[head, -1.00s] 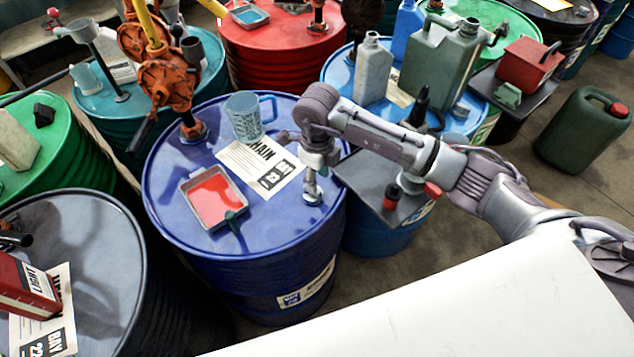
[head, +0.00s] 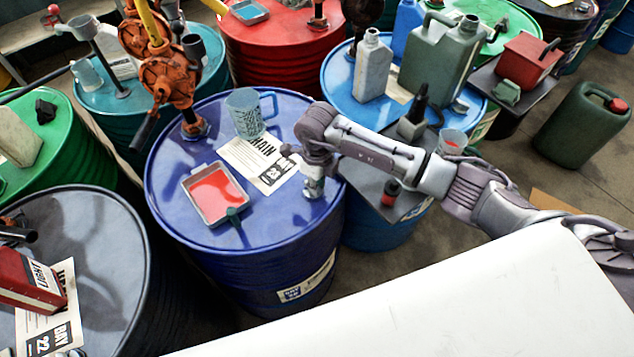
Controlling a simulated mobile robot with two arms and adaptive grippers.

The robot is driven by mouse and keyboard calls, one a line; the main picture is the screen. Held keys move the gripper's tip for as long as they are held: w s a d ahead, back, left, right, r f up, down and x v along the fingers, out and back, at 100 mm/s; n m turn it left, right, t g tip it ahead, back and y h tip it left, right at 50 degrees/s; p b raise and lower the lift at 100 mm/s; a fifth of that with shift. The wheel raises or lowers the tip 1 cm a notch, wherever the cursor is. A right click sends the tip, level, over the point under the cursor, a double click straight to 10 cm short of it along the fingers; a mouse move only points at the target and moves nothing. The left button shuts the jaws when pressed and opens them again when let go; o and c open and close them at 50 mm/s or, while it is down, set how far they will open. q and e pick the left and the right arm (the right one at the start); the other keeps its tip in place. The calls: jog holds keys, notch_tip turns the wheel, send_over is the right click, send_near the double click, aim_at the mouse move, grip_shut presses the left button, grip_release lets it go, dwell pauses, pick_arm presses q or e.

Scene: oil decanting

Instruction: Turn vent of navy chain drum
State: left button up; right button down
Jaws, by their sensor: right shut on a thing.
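The navy chain drum (head: 180,215) stands in the middle, its blue lid facing up. My right gripper (head: 313,188) points down at the right edge of this lid and is shut on the vent, which is mostly hidden under the fingers. A paper label reading "CHAIN" (head: 245,165) lies on the lid beside the gripper. My left gripper is not clearly seen.
On the navy lid are a tray of red liquid (head: 190,187), a clear jug (head: 232,115) and an orange hand pump (head: 165,80). A blue drum with a dark tray (head: 365,180) stands close right. A dark drum (head: 120,235) is at left.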

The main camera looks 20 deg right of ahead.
jog(key=shift+w+d+f+n+b, duration=0.15)
jog(key=shift+n+b, duration=0.25)
jog(key=shift+b, duration=0.35)
jog(key=n+b, duration=0.4)
jog(key=b, duration=0.2)
jog(key=n+b, duration=0.5)
jog(key=b, duration=0.1)
jog(key=w+n+b, duration=0.1)
jog(key=n+b, duration=0.3)
jog(key=b, duration=0.2)
jog(key=shift+w+n+b, duration=0.1)
jog(key=shift+n+b, duration=0.25)
jog(key=shift+n, duration=0.05)
jog(key=shift+w+r+n+b, duration=0.1)
jog(key=shift+r+n+b, duration=0.1)
jog(key=shift+n+b, duration=1.5)
jog(key=c, duration=1.1)
grip_release()
